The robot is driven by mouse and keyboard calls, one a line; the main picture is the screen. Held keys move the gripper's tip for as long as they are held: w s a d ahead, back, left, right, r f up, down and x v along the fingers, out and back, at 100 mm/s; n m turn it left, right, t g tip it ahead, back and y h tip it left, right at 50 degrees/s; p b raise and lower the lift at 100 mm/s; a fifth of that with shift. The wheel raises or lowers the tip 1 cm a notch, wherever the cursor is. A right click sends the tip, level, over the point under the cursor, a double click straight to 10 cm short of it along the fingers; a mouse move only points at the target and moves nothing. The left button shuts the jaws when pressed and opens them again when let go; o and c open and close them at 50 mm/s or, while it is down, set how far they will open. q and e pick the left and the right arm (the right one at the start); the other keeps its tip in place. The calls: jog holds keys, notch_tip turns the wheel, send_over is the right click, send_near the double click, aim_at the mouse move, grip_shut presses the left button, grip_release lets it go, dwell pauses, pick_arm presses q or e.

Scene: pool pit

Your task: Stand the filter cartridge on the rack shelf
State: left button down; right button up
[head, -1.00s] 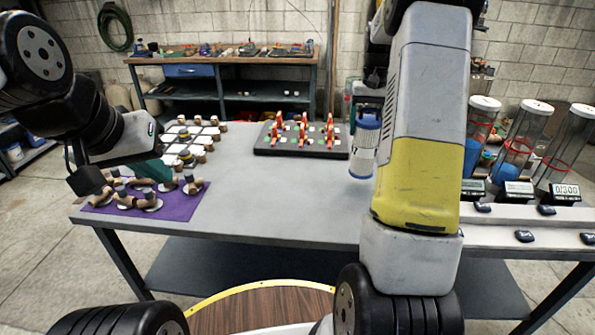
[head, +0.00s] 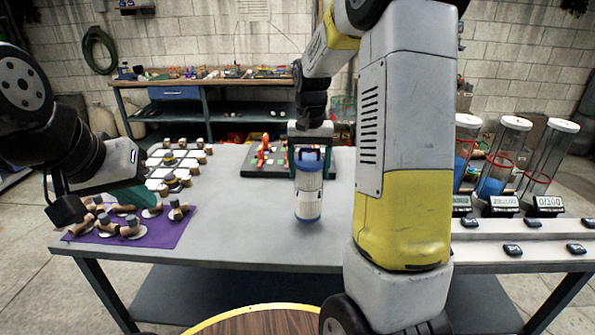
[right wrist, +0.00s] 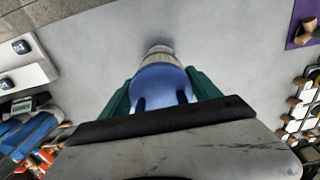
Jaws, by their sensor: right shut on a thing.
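The filter cartridge (head: 309,191) is a white pleated cylinder with blue end caps and a blue handle on top. It is upright over the grey table in the head view; I cannot tell if its bottom touches the table. My right gripper (head: 309,152) is shut on its top from above. In the right wrist view the blue cap (right wrist: 160,82) sits between the green fingers. My left gripper (head: 128,197) hangs over the purple mat at the left, and its opening is unclear. I cannot make out a rack shelf in these frames.
A black tray with red-orange pieces (head: 265,152) lies behind the cartridge. Clear tubes (head: 504,155) with displays stand at the right. A purple mat (head: 160,236) with brown pieces and a white tile grid (head: 165,172) lie left. The table's middle front is clear.

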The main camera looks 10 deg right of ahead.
jog(key=shift+d+f, duration=0.2)
jog(key=shift+f, duration=1.35)
jog(key=o, duration=2)
jog(key=shift+f, duration=0.15)
